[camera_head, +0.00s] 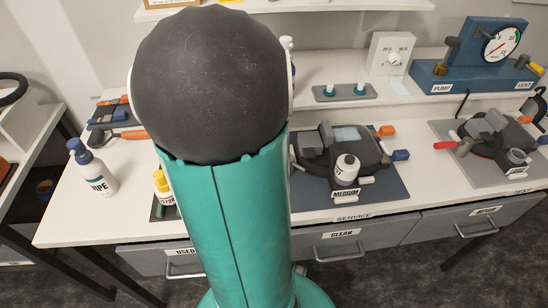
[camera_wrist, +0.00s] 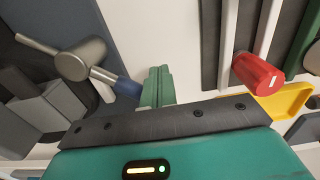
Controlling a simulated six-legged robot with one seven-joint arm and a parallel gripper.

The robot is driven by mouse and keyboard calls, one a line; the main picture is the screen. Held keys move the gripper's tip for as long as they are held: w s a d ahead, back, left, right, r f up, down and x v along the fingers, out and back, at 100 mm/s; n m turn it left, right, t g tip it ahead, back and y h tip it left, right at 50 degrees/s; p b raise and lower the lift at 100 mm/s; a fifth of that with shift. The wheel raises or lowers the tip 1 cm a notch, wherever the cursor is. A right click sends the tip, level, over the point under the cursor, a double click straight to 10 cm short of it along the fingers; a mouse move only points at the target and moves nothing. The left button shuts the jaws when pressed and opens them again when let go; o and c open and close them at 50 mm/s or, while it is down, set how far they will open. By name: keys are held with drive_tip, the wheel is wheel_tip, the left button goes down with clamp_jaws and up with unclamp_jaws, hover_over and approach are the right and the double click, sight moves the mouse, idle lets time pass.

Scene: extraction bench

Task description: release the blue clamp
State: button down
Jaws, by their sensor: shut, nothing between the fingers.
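In the head view a blue clamp grip (camera_head: 401,155) sticks out at the right side of the dark machine (camera_head: 362,145) labelled MEDIUM. An orange grip (camera_head: 386,130) is just behind it. In the wrist view a blue grip (camera_wrist: 128,88) on a metal rod lies close beside my gripper's green fingers (camera_wrist: 158,88); I cannot tell for certain that it is the same clamp. The fingers are shut together and empty, with the grip to their left. I cannot tell whether they touch it. In the head view my gripper is hidden behind my arm.
In the wrist view a red cylinder (camera_wrist: 258,75) and a yellow tray-like part (camera_wrist: 285,101) lie to the right. A second machine (camera_head: 495,135) stands right of the first on the white bench. A pump bottle (camera_head: 92,168) stands at left.

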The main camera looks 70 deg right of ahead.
drive_tip(key=shift+s+d, duration=0.15)
drive_tip(key=shift+d, duration=0.95)
drive_tip(key=shift+s+d, duration=0.35)
drive_tip(key=shift+d, duration=0.55)
drive_tip(key=shift+r, duration=0.1)
drive_tip(key=shift+s+a+r, duration=0.1)
drive_tip(key=shift+a+r, duration=0.05)
drive_tip(key=shift+r, duration=1.15)
drive_tip(key=shift+s+a+r, duration=0.1)
drive_tip(key=shift+a+r, duration=0.1)
drive_tip(key=shift+r, duration=1.1)
drive_tip(key=shift+a+r, duration=0.15)
drive_tip(key=shift+r, duration=1.15)
